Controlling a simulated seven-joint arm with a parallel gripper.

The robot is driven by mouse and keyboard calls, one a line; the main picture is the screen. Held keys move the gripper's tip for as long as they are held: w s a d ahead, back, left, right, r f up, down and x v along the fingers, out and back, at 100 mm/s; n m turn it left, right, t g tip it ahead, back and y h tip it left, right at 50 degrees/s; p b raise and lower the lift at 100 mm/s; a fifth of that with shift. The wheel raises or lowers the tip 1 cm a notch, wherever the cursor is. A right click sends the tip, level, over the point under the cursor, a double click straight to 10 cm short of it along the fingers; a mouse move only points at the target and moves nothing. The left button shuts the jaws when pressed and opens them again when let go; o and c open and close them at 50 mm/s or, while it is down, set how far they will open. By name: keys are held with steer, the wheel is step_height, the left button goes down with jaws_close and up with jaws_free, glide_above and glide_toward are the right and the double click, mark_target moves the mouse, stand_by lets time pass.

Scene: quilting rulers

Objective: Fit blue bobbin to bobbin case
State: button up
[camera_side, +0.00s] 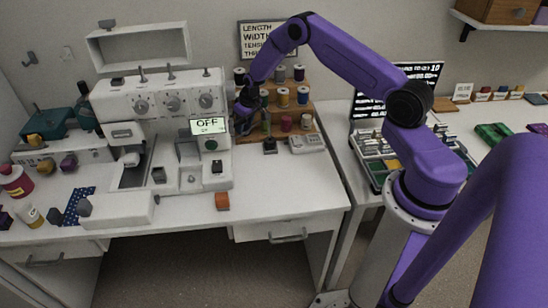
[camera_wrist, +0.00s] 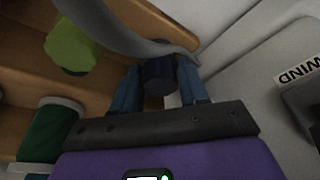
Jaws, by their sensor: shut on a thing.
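My gripper (camera_side: 246,122) is at the left side of the wooden spool rack in the side view. In the wrist view its two blue fingers close around a dark blue cylinder, which looks like the blue bobbin (camera_wrist: 158,74). A grey curved strip crosses in front of its upper part. The bobbin is too small and dark to make out in the side view. The white sewing machine (camera_side: 160,82) stands left of my gripper, with a display reading OFF. I cannot clearly make out the bobbin case; a small round fitting (camera_side: 191,180) shows on the machine bed.
The wooden rack (camera_wrist: 115,52) is close to my fingers. It holds several spools, including a light green one (camera_wrist: 72,48) and a dark green one (camera_wrist: 48,132).

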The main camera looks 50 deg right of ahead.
steer(key=c, duration=0.4)
steer(key=shift+r, duration=0.3)
steer(key=shift+r, duration=1.4)
